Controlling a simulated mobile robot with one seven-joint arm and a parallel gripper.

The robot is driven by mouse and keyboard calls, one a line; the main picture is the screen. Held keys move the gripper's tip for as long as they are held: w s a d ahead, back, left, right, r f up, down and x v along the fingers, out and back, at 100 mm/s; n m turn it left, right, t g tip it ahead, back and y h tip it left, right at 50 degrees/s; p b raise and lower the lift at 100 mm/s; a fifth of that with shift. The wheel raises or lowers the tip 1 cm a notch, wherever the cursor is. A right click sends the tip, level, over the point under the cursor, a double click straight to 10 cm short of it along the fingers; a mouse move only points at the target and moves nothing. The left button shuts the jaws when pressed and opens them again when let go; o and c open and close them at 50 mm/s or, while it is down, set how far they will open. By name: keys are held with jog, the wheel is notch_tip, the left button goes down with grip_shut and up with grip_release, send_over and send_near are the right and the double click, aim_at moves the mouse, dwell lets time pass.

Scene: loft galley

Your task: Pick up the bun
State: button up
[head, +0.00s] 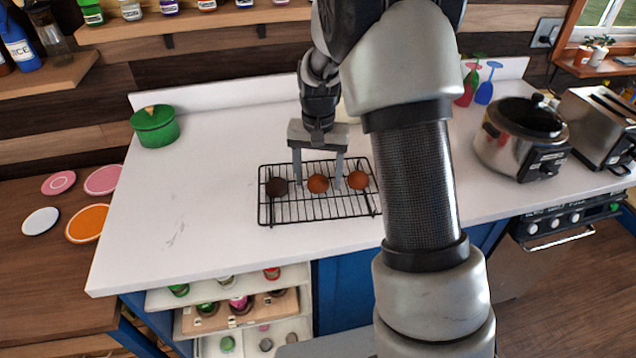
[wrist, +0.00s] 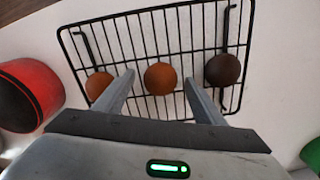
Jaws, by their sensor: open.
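Three round buns sit in a row on a black wire rack (head: 300,217): a dark brown one (head: 276,187) at left, an orange-brown one (head: 318,183) in the middle, and another orange-brown one (head: 358,180) at right. In the wrist view the order is reversed, with the dark bun (wrist: 222,70) at right, the middle bun (wrist: 160,78) and the other bun (wrist: 98,86) at left. My gripper (head: 318,185) is open and points down over the rack. Its fingers appear on either side of the middle bun, with gaps. I cannot tell their exact height.
A green lidded pot (head: 155,127) stands at the counter's back left. A slow cooker (head: 520,138), toaster (head: 600,125) and coloured glasses (head: 484,92) stand at right. A red round thing (wrist: 28,95) shows in the wrist view. The white counter (head: 215,190) is clear left of the rack.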

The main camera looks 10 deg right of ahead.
jog(key=c, duration=1.1)
